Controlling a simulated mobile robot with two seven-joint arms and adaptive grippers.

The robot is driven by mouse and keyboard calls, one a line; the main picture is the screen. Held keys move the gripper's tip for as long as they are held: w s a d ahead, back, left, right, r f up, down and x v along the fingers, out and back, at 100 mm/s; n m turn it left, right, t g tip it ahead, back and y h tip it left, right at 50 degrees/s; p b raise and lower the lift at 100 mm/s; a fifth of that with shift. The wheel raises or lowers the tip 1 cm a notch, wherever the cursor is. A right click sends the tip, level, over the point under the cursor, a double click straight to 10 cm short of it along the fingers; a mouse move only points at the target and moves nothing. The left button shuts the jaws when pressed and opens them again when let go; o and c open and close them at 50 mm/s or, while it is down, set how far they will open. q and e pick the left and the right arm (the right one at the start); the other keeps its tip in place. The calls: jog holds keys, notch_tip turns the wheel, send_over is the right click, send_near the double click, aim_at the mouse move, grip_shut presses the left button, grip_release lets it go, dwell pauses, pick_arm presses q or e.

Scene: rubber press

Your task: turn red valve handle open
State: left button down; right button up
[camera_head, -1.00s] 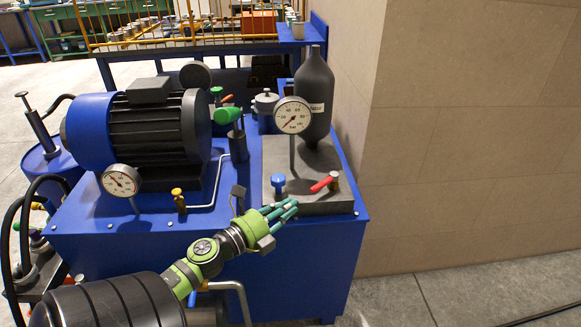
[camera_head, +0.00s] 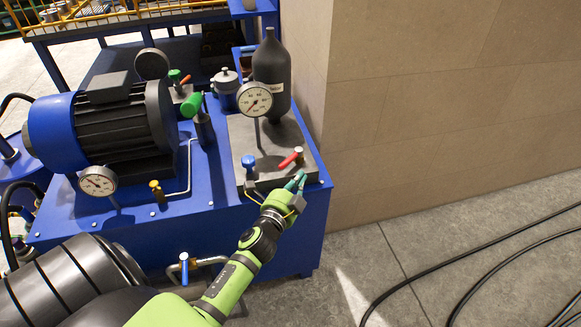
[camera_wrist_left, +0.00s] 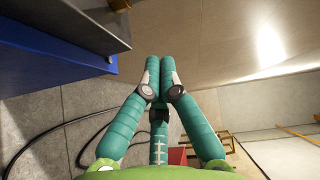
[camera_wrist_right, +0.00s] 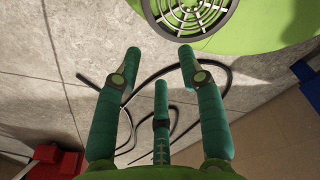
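The red valve handle (camera_head: 290,159) is a short lever on top of the grey block (camera_head: 235,150) at the right end of the blue unit. It slants from lower left to upper right, its pivot at the upper right end. My left gripper (camera_head: 298,181) is at the block's front right edge, just in front of the handle and apart from it in the picture. In the left wrist view its fingertips (camera_wrist_left: 160,62) are together with nothing between them. My right gripper (camera_wrist_right: 157,55) shows only in its own wrist view, fingers spread and empty, above the floor.
A blue knob (camera_head: 248,161) stands left of the handle, and a pressure gauge (camera_head: 255,100) and dark bottle (camera_head: 271,75) stand behind. A motor (camera_head: 110,120) fills the left. A wall (camera_head: 430,110) rises to the right. Black hoses (camera_head: 470,255) lie on the floor.

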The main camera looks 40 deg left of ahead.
aim_at(291, 159)
pick_arm(q)
jog(key=w+a, duration=0.1)
jog(key=a, duration=0.2)
jog(key=w+a, duration=0.1)
jog(key=shift+w+a+f, duration=0.25)
jog(key=shift+w+f, duration=0.05)
jog(key=shift+f, duration=0.1)
pick_arm(e)
jog(key=shift+s+d+r, duration=0.1)
jog(key=shift+s+d, duration=0.15)
jog(key=shift+s, duration=0.25)
jog(key=shift+s+d+r, duration=0.1)
jog(key=shift+s+d, duration=0.1)
jog(key=shift+s, duration=0.3)
jog(key=shift+w, duration=0.2)
pick_arm(q)
jog(key=shift+a+m+h+p, duration=0.2)
jog(key=shift+m+h+p, duration=0.15)
jog(key=shift+m+h, duration=0.05)
pick_arm(e)
jog(key=shift+w+r, duration=0.1)
jog(key=shift+r, duration=0.05)
